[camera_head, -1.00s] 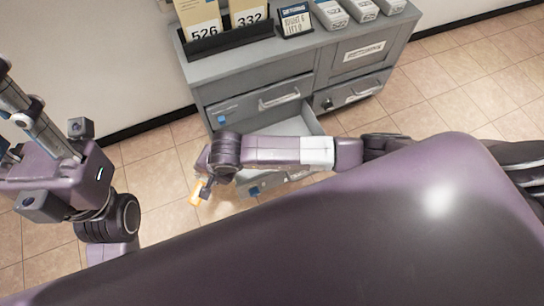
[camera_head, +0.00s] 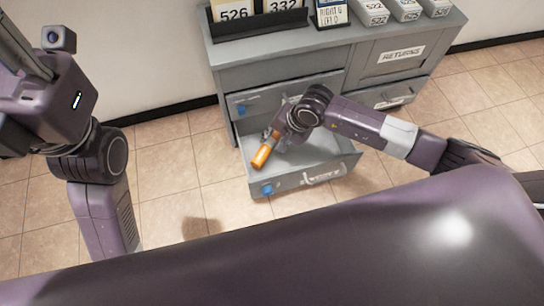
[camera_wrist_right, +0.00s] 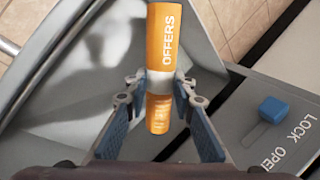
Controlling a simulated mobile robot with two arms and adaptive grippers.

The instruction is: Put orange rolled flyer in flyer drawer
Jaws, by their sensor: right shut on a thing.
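The orange rolled flyer (camera_head: 262,154), with a white band and the word OFFERS, is in my right gripper (camera_head: 275,134). It also shows in the right wrist view (camera_wrist_right: 161,50), between the two blue-padded fingers of the gripper (camera_wrist_right: 160,95). The lower drawer (camera_head: 325,158) of the grey cabinet is pulled open, and the flyer is held over its left part, tilted. Whether the flyer touches the drawer floor I cannot tell. My left arm is at the left of the head view; its gripper is not in view.
The grey cabinet (camera_head: 290,72) stands against the wall, with number cards (camera_head: 234,12) and several small grey boxes (camera_head: 405,10) on top. A RETURNS compartment (camera_head: 403,54) is at its right. A blue lock slider (camera_wrist_right: 274,109) shows in the wrist view. Tiled floor is clear at left.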

